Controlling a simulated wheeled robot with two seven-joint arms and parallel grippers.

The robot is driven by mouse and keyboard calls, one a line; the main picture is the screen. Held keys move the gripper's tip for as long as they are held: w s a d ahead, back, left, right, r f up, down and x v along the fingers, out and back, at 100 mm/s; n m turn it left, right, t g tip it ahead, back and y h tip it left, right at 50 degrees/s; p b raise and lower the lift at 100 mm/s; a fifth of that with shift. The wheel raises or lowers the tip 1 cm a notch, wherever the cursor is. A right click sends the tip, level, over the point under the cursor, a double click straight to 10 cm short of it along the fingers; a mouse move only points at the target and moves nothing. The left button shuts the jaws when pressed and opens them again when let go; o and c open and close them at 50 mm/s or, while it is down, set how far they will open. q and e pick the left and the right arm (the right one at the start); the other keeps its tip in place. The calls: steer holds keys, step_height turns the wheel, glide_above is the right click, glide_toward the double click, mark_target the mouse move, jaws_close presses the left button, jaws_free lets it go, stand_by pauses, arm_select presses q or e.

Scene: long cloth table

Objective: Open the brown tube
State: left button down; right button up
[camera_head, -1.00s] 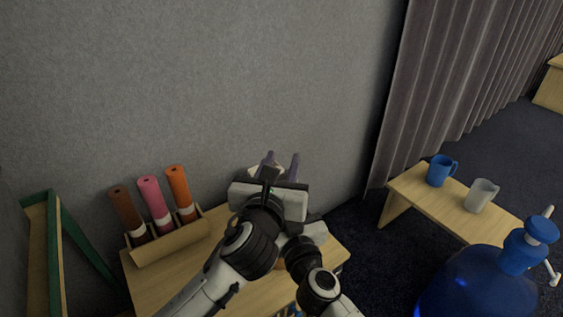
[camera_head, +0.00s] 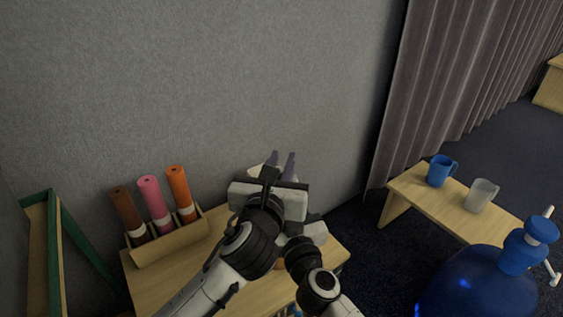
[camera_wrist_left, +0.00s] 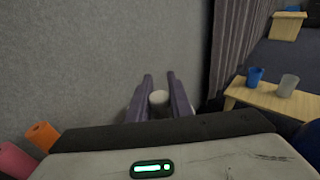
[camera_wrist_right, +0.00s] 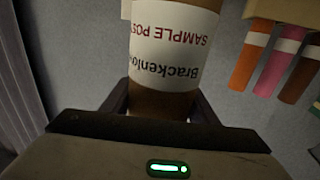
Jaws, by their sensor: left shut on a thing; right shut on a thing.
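The brown tube (camera_wrist_right: 160,100), with a white printed label, stands between the fingers of my right gripper (camera_wrist_right: 160,98) in the right wrist view. That gripper is shut on it. In the left wrist view, my left gripper (camera_wrist_left: 158,76) is shut on a pale round end piece (camera_wrist_left: 158,97), which looks like the tube's cap. In the head view, the left gripper (camera_head: 281,156) points toward the wall, and the tube and right gripper are mostly hidden behind my arms. I cannot tell whether cap and tube are apart.
A wooden rack (camera_head: 170,243) on a small table (camera_head: 190,272) holds brown (camera_head: 128,212), pink (camera_head: 156,201) and orange (camera_head: 181,190) rolls. A grey wall is close ahead. To the right, a low bench (camera_head: 405,190) carries a blue mug (camera_head: 439,172) and a grey mug (camera_head: 479,197).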

arm_select(q)
steer(key=shift+r, duration=0.15)
steer(key=shift+r, duration=0.9)
